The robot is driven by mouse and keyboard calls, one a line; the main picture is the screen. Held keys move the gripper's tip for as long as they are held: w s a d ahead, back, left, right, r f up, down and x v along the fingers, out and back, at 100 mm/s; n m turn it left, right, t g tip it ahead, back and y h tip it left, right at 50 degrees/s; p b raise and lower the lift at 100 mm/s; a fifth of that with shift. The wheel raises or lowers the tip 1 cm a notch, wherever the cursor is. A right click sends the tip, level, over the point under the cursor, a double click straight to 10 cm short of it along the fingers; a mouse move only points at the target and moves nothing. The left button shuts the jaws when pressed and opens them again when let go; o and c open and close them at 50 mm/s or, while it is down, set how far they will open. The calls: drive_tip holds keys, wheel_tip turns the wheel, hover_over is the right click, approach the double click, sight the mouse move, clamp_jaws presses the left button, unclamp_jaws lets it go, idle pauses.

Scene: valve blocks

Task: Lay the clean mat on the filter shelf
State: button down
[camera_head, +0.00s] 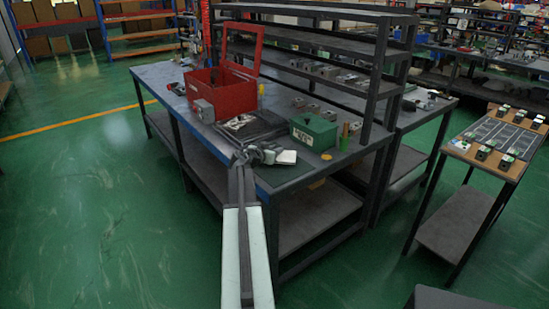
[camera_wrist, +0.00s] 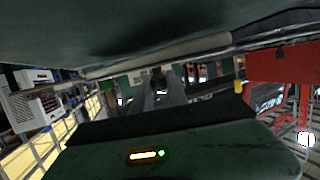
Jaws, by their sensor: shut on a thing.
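My gripper (camera_head: 268,154) is over the near corner of the workbench, at the end of my outstretched arm. I cannot tell which surface is the filter shelf.
A green box (camera_head: 313,131) stands just right of the pad. An open red toolbox (camera_head: 232,95) is farther back on the bench (camera_head: 160,73); its red also shows in the wrist view (camera_wrist: 277,65). Dark shelving (camera_head: 310,52) rises behind. A small wooden-topped stand (camera_head: 459,151) is at right.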

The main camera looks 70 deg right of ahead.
wheel_tip(320, 180, down, 2)
drive_tip(key=shift+f+b, duration=0.1)
drive_tip(key=shift+b, duration=0.3)
drive_tip(key=shift+w+a+r, duration=0.1)
drive_tip(key=shift+w+r, duration=0.1)
drive_tip(key=shift+r, duration=0.05)
drive_tip(key=shift+f, duration=0.15)
drive_tip(key=c, duration=1.3)
unclamp_jaws()
drive_tip(key=shift+a+r+p, duration=0.1)
drive_tip(key=shift+r+p, duration=0.2)
drive_tip(key=shift+p, duration=0.1)
drive_tip(key=p+v, duration=0.3)
drive_tip(key=v, duration=0.7)
drive_tip(key=shift+a+r, duration=0.15)
drive_tip(key=shift+a, duration=0.7)
